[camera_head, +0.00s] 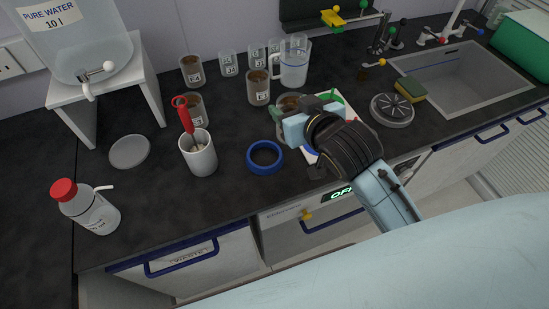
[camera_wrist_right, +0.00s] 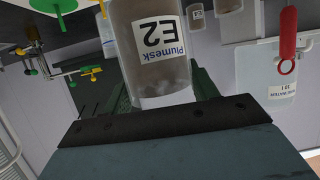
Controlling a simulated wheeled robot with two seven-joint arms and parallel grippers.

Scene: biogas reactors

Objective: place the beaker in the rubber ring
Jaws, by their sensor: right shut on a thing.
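The blue rubber ring (camera_head: 266,171) lies flat on the dark counter, left of my right gripper. My right gripper (camera_head: 298,113) is shut on a beaker (camera_head: 289,103) with brownish contents. In the right wrist view the held beaker (camera_wrist_right: 158,50) has a label reading "Plumesk E2" and sits between the dark fingers. The gripper partly hides the beaker in the head view, and I cannot tell how high its base is. The beaker is beside the ring, up and to the right in the picture, not over it. My left gripper is not in view.
A white cup with a red-handled tool (camera_head: 199,158) stands left of the ring. Other beakers (camera_head: 258,88) and a measuring jug (camera_head: 294,66) stand behind. A grey disc (camera_head: 129,151) and a red-capped bottle (camera_head: 88,208) are farther left. The counter in front of the ring is clear.

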